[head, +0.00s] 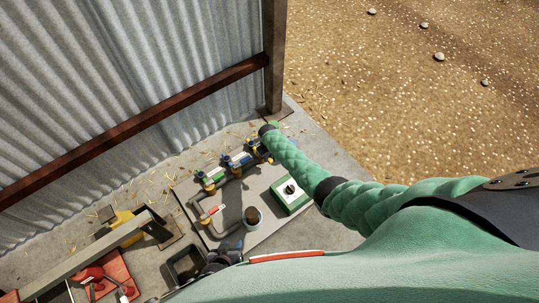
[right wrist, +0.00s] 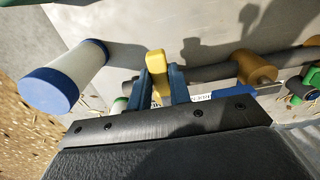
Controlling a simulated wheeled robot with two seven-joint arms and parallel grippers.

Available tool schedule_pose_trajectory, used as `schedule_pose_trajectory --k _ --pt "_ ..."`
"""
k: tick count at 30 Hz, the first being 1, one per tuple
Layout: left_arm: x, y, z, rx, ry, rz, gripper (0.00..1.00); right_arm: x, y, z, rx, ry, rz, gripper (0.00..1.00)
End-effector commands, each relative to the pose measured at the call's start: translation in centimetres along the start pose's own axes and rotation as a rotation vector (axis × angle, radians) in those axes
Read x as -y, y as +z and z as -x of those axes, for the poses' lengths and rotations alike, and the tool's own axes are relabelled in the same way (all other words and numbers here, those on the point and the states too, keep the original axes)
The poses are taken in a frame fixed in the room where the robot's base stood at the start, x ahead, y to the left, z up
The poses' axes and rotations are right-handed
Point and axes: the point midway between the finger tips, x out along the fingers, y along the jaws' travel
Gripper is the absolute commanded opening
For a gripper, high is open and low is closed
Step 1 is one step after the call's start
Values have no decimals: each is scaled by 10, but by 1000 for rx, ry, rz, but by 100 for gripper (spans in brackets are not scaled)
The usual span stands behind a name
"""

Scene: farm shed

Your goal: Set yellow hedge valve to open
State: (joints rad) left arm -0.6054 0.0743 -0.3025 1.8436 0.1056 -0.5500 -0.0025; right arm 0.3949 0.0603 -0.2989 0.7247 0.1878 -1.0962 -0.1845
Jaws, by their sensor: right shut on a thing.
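A yellow valve handle (right wrist: 156,62) stands between the two blue fingers of my right gripper (right wrist: 158,85) in the right wrist view. The gripper is shut on it. In the head view my right arm reaches in from the right, and its gripper (head: 262,146) is at the end valve of the row by the shed wall, largely hiding it. Which way the handle is turned relative to its pipe is hard to tell. A dark shape at the bottom of the head view looks like my left gripper (head: 228,254); its fingers are not clear.
Other valves (head: 208,180) stand on pipes along a grey panel (head: 240,215). A green-and-white box with a black knob (head: 290,190) and a cup-like pipe end (head: 252,216) are nearby. A blue-capped white cylinder (right wrist: 65,80) is close left of my right gripper.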

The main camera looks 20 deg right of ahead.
Motion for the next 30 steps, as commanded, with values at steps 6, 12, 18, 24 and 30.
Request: schedule_pose_trajectory --k 6,12,18,24,30 --pt "0 -1 1 1 0 0 36 1 1 0 1 0 -21 0" --pt "0 -2 0 0 -1 0 36 1 0 0 1 -1 -22 0" --pt "1 -3 0 -1 -1 0 36 2 0 0 1 -1 -21 35" --pt "1 -3 0 -1 -1 0 36 1 0 0 0 -1 -21 42" --pt "0 -4 2 0 -1 0 36 1 0 5 0 0 -21 42"
